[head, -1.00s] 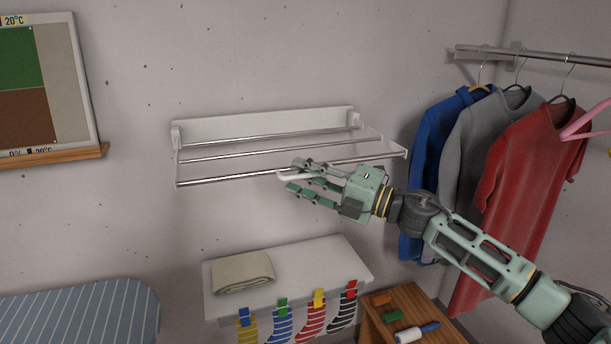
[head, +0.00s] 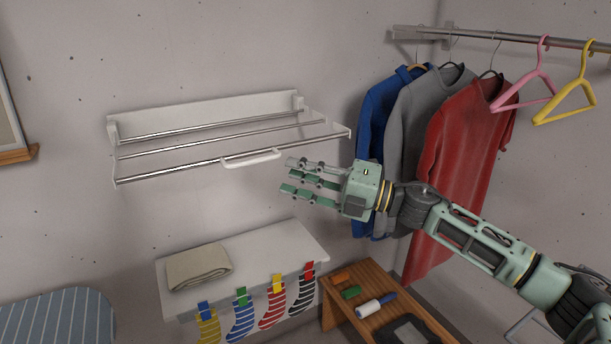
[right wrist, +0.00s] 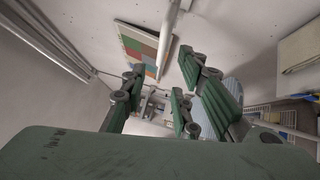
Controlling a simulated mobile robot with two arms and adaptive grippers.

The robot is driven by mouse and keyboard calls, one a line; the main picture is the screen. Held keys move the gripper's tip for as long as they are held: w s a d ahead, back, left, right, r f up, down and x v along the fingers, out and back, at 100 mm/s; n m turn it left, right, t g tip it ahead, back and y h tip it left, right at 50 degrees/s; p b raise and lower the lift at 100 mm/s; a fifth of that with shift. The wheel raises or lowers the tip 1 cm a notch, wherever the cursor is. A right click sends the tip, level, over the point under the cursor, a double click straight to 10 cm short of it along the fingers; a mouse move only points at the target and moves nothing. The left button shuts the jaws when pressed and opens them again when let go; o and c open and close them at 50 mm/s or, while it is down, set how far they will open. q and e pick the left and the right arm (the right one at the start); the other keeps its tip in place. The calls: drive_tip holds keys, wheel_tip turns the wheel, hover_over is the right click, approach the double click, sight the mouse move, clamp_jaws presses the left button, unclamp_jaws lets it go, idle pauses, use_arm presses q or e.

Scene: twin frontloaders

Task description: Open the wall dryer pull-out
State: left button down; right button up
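The wall dryer (head: 205,118) is a white wall bracket with metal rods, in the head view left of centre. Its front rod (head: 190,168) stands out from the wall and carries a white handle (head: 252,158). My right gripper (head: 297,178) is open and empty, just right of the handle and apart from it, fingers pointing left. In the right wrist view the green fingers (right wrist: 180,105) are spread with nothing between them, and a pale bar (right wrist: 172,35) shows beyond them. My left gripper is not in view.
Shirts hang at the right, the red shirt (head: 468,165) behind my right forearm. Below the dryer a white shelf (head: 270,245) holds a folded cloth (head: 199,266), with clipped socks (head: 271,305) in front. A wooden bench (head: 375,300) stands lower right.

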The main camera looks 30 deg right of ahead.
drive_tip(key=shift+s+d, duration=0.5)
drive_tip(key=shift+f, duration=0.15)
